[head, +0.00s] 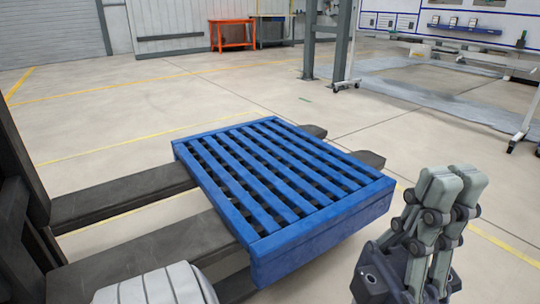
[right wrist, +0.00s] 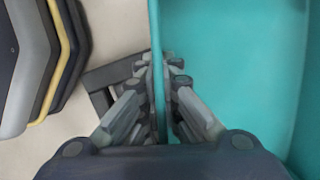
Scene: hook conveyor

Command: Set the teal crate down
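The teal crate (right wrist: 235,60) fills the right side of the right wrist view, and its thin wall runs up the middle of that picture. My right gripper (right wrist: 160,75) has one finger on each side of this wall and is shut on it. The crate's underside is out of view, so I cannot tell what is beneath it. The crate and my right gripper do not show in the head view.
A blue slatted pallet (head: 285,175) lies across the dark forks (head: 125,190) of a lift, its slats bare. Open concrete floor surrounds it. An orange table (head: 232,24) and a grey post (head: 309,50) stand farther back. In the right wrist view, a dark, yellow-edged object (right wrist: 50,60) is at left.

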